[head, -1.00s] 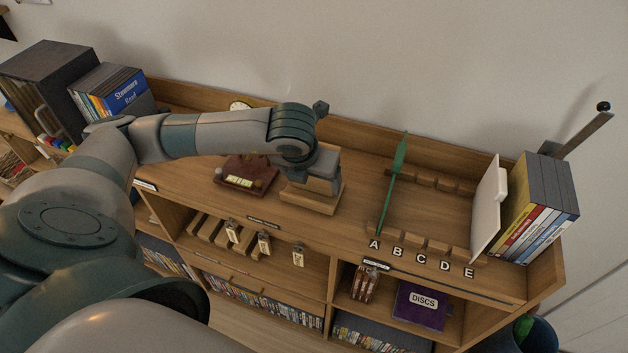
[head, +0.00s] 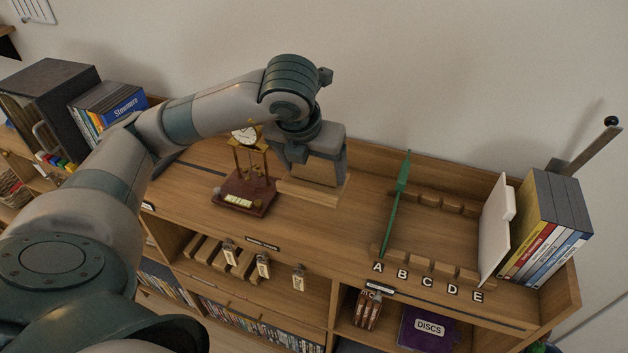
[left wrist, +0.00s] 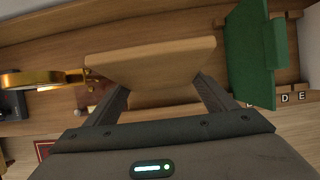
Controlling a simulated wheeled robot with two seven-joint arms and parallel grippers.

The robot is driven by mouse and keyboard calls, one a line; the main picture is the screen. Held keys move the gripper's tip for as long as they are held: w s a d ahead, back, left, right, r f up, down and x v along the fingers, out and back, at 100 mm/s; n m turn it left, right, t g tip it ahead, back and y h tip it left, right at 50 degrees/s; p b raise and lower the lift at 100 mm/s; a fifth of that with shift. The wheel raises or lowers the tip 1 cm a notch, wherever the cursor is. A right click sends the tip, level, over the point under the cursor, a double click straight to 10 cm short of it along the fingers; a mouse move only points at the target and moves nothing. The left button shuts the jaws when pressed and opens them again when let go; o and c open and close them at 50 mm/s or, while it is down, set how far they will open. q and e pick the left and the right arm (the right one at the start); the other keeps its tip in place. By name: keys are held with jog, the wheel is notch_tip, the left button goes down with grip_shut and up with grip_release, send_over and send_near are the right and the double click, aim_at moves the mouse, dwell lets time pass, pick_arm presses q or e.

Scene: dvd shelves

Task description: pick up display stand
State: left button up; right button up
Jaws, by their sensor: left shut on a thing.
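The display stand (head: 312,188), a pale wooden piece with a flat base, is below my left gripper (head: 310,165) in the head view. The gripper is shut on its upper part, and the stand looks raised above the shelf top. In the left wrist view, the stand (left wrist: 150,62) spans between the two dark fingers, its wide edge toward the top of the picture. The gripper body hides the stand's upper part in the head view. My right gripper is not in view.
A brass clock on a dark red base (head: 243,195) stands just left of the stand. A green upright divider (head: 397,205) stands to the right beside wooden slots lettered A to E. A white panel (head: 495,230) and DVD cases (head: 550,235) are at the right end.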

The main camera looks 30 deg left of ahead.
pick_arm(q)
jog(key=shift+r, duration=0.25)
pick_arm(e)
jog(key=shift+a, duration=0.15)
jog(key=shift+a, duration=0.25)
